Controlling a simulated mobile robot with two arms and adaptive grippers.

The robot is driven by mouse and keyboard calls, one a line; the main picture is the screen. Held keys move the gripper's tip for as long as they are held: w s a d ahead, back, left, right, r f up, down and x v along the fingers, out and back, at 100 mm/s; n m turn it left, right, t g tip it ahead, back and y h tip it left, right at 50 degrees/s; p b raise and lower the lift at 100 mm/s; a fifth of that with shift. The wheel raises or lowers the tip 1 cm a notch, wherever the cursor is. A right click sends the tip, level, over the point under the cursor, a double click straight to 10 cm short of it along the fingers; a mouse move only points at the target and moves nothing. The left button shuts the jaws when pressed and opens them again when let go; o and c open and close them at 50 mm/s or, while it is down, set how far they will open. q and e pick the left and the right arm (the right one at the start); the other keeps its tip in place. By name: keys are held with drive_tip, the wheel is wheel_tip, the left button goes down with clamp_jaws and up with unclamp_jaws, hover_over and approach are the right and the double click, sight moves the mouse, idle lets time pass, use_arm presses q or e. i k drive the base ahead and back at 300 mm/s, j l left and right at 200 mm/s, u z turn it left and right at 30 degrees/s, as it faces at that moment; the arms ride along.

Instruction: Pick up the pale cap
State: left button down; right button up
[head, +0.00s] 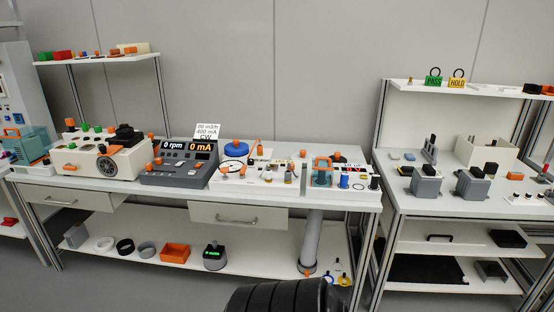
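I cannot single out a pale cap among the small parts on the workbench (190,189). Many small parts stand on its white station (262,184), near a blue round piece (236,149), and are too small to tell apart. A pale ring (105,243) lies on the lower shelf, and a beige block (134,48) lies on the upper left shelf. Neither gripper shows. A dark ribbed part, perhaps of my own body, rises at the bottom edge and hides some floor.
A grey control box (180,164) with lit displays and a cream machine (102,158) stand on the bench's left half. Two drawers under the benchtop are shut. A second bench (445,198) with grey blocks stands at right. Grey floor is free in front.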

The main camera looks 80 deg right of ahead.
sight(302, 155)
drive_tip(key=z, duration=2.85)
drive_tip(key=i+j+u, duration=0.1)
drive_tip(key=i+j, duration=0.05)
drive_tip(key=j, duration=0.05)
